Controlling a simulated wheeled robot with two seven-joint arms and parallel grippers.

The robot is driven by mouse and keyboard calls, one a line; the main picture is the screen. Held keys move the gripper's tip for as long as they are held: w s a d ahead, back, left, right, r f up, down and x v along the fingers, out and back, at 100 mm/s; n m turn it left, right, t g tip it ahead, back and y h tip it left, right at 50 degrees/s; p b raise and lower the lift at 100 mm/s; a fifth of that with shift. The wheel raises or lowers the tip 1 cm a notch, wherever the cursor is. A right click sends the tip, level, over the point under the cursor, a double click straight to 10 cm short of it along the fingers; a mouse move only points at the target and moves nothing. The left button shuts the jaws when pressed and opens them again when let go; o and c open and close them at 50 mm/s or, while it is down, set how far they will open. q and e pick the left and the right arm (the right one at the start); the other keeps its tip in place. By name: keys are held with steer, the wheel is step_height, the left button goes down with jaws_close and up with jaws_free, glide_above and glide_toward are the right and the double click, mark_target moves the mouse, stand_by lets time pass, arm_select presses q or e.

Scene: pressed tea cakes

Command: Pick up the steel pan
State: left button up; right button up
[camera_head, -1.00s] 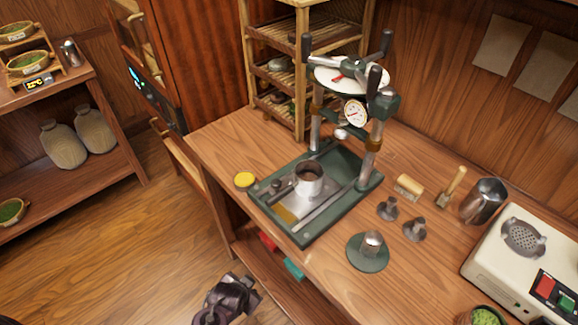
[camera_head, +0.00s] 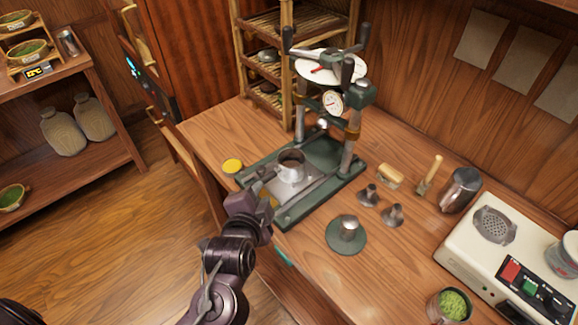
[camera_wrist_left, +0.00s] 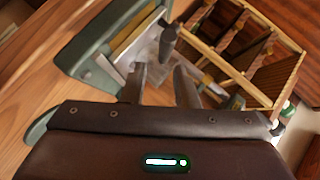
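The steel pan (camera_head: 291,172) is a small round steel vessel with a dark inside. It sits upright on the bed of the green press, and its dark handle (camera_head: 265,182) points toward the front left. My left gripper (camera_head: 258,196) is just in front of the handle's end, partly covering that area. In the left wrist view its two fingers (camera_wrist_left: 162,78) are apart with nothing held between them. The dark handle (camera_wrist_left: 169,38) shows just beyond the fingertips there. The pan body is hard to make out in that view. My right gripper is not in view.
The green press (camera_head: 318,200) has posts and a gauge behind the pan. A yellow lid (camera_head: 232,166) lies to its left. A green round base (camera_head: 346,240), small metal pieces, a brush (camera_head: 430,175) and a white machine (camera_head: 485,250) stand to the right. A bamboo rack is behind.

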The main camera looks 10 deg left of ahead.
mark_target(266, 180)
arm_select(q)
steer(key=x, duration=0.5)
steer(key=p+x, duration=0.1)
steer(key=x, duration=0.2)
steer(key=shift+w+a+r, duration=0.1)
steer(key=shift+a+r, duration=0.1)
steer(key=shift+r, duration=0.2)
jaws_close()
